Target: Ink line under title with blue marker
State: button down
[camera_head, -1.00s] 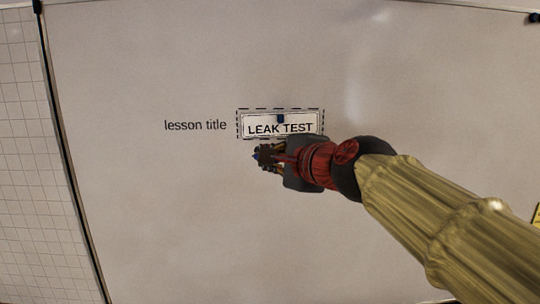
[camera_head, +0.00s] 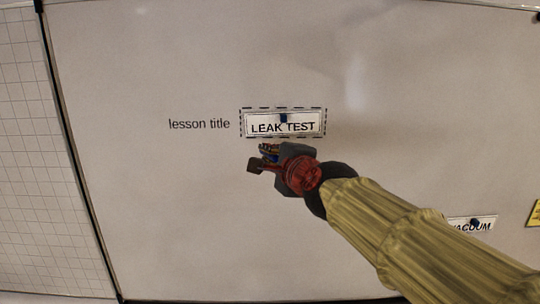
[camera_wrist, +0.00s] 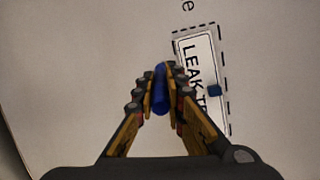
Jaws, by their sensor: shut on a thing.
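The title card reading "LEAK TEST" (camera_head: 265,128) sits inside a dashed box on the whiteboard (camera_head: 150,200), with a small blue magnet (camera_head: 283,118) on it. It also shows turned sideways in the wrist view (camera_wrist: 188,45). My gripper (camera_head: 268,156) is just below the card's left part in the head view. In the wrist view my gripper (camera_wrist: 161,92) is shut on the blue marker (camera_wrist: 160,92), which points at the board beside the card. No ink line shows under the title; my gripper hides part of that area. I cannot tell if the tip touches the board.
The printed words "lesson title" (camera_head: 199,124) stand left of the card. A card reading "VACUUM" (camera_head: 478,224) is at the lower right, partly behind my arm, and a yellow note (camera_head: 534,213) is at the right edge. The board left of my gripper is bare.

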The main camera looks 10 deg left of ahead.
jog(key=shift+w+a+b, duration=0.25)
jog(key=shift+w+b, duration=0.1)
jog(key=shift+w, duration=0.5)
dwell(0.4)
jog(key=shift+d, duration=0.1)
jog(key=w+d+b, duration=0.2)
jog(key=d+b, duration=0.8)
jog(key=shift+w, duration=0.25)
dwell(0.6)
jog(key=shift+b, duration=0.3)
jog(key=shift+s+a+p, duration=0.25)
jog(key=shift+a+p, duration=0.5)
jog(key=shift+a, duration=0.15)
jog(key=shift+s+a+p, duration=0.25)
jog(key=shift+a+p, duration=0.5)
jog(key=shift+a, duration=0.15)
